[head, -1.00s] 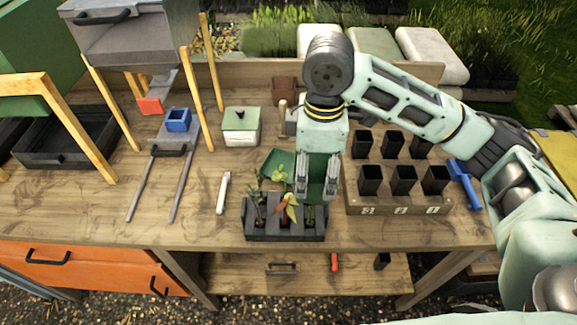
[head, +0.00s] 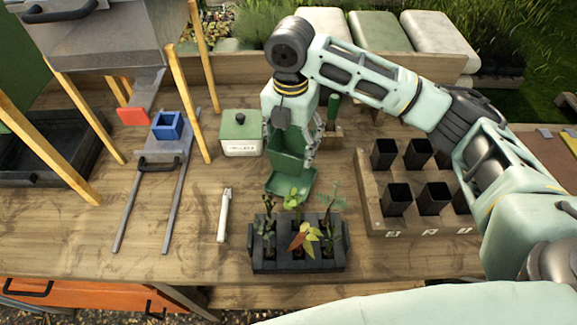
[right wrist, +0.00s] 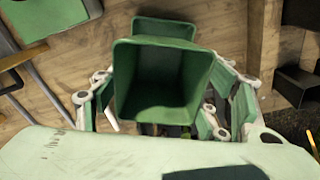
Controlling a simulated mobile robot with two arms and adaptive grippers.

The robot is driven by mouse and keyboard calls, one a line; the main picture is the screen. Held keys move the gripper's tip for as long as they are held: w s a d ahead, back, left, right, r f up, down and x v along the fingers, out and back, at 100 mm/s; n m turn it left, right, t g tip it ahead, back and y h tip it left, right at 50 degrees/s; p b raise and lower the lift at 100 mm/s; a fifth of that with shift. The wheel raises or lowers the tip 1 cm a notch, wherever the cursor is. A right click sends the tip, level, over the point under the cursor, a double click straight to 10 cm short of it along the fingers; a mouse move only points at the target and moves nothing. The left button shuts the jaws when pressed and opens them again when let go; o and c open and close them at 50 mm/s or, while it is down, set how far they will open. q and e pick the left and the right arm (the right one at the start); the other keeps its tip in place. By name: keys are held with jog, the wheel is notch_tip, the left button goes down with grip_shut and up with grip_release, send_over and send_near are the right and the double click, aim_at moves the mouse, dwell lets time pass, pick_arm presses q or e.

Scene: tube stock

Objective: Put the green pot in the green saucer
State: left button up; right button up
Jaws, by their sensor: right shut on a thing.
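The green pot (head: 287,160) is held in my right gripper (head: 290,140), whose fingers are at its two sides. In the right wrist view I look into the open, empty-looking pot (right wrist: 165,85). The green saucer (head: 291,183) lies on the table just below and in front of the pot in the head view, partly covered by plant leaves. The pot overlaps the saucer's far part in the picture; I cannot tell whether they touch. My left gripper is not in view.
A dark tray with several seedlings (head: 297,263) stands just in front of the saucer. A white box with a green lid (head: 240,140) is to the left, a white marker-like stick (head: 224,215) nearer. A wooden rack (head: 375,208) with several black pots stands to the right.

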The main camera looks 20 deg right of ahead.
aim_at(293, 155)
jog(key=f, duration=0.1)
jog(key=s+f, duration=0.1)
jog(key=f, duration=0.1)
jog(key=shift+f+p, duration=0.25)
jog(key=shift+p, duration=0.1)
jog(key=shift+w+f, duration=0.1)
jog(key=shift+f, duration=0.2)
notch_tip(293, 155, down, 4)
jog(key=shift+w+r+p, duration=0.1)
jog(key=shift+r+p, duration=0.15)
jog(key=shift+p, duration=0.15)
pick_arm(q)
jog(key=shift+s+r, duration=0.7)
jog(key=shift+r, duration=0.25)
pick_arm(e)
jog(key=shift+f, duration=0.1)
jog(key=o, duration=0.7)
jog(key=shift+f, duration=0.1)
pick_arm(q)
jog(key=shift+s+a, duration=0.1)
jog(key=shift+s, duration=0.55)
pick_arm(e)
jog(key=o, duration=0.4)
